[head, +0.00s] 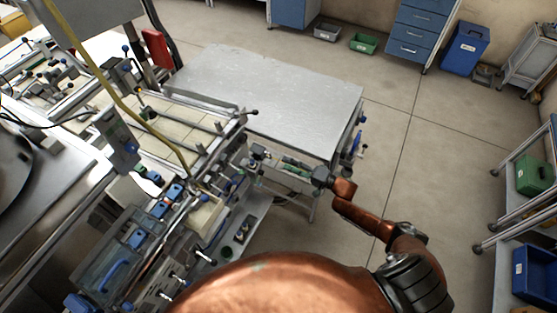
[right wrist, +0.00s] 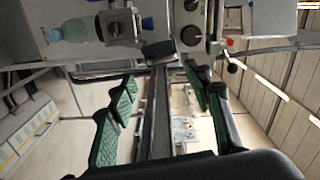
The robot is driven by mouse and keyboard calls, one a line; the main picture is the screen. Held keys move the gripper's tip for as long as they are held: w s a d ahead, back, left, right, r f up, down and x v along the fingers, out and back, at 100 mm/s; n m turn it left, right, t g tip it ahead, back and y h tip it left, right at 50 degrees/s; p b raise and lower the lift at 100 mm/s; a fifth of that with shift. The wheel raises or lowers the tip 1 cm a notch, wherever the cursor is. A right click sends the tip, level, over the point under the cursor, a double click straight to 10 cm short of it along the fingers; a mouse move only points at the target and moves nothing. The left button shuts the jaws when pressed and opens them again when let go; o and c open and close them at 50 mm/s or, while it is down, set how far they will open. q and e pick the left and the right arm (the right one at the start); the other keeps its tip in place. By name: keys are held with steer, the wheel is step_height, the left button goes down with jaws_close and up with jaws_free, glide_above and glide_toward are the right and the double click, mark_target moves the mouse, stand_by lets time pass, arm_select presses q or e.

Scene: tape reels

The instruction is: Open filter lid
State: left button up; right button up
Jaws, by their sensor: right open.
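I cannot tell for certain which part is the filter lid. A clear cover with a blue handle (head: 115,275) sits shut on the machine at the lower left of the head view. My right gripper (head: 285,165) is at the machine's near right end, beside the metal table. In the right wrist view my right gripper (right wrist: 165,100) has its green-padded fingers spread wide, with a dark bar (right wrist: 160,115) showing between them. The fingers do not visibly hold anything. Ahead of them are a metal block with a knob (right wrist: 118,27) and a greenish bottle-like part (right wrist: 76,30). My left gripper is not in view.
A bare metal table (head: 270,95) stands behind the right gripper. The machine's frame (head: 195,140) fills the left side. A grey panel with black knobs (right wrist: 192,35) is close ahead of the fingers. Open floor (head: 440,170) lies to the right, with shelving holding bins (head: 535,175) beyond.

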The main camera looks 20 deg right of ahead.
steer(key=shift+v, duration=1.5)
steer(key=s+d+f+n+g+h, duration=0.1)
steer(key=s+d+f+h, duration=0.2)
steer(key=s+f, duration=0.55)
steer(key=s+d+f+n+g+h, duration=0.15)
steer(key=s+f+h, duration=0.25)
steer(key=f, duration=0.9)
steer(key=s+d+f+n+g+h, duration=0.1)
steer(key=s+d+f+g+h, duration=0.15)
steer(key=s+f, duration=0.55)
steer(key=s+a+f+n+g, duration=0.2)
steer(key=s+f, duration=0.4)
steer(key=s, duration=0.6)
steer(key=s+a+f+n+g+h, duration=0.1)
steer(key=s+f, duration=0.5)
steer(key=s, duration=0.6)
steer(key=s+a+f+n+g+h, duration=0.1)
steer(key=s+f+g, duration=0.4)
steer(key=s, duration=0.7)
steer(key=shift+s+a+f+n, duration=0.35)
steer(key=shift+a+f+n, duration=0.4)
steer(key=shift+a+n, duration=0.15)
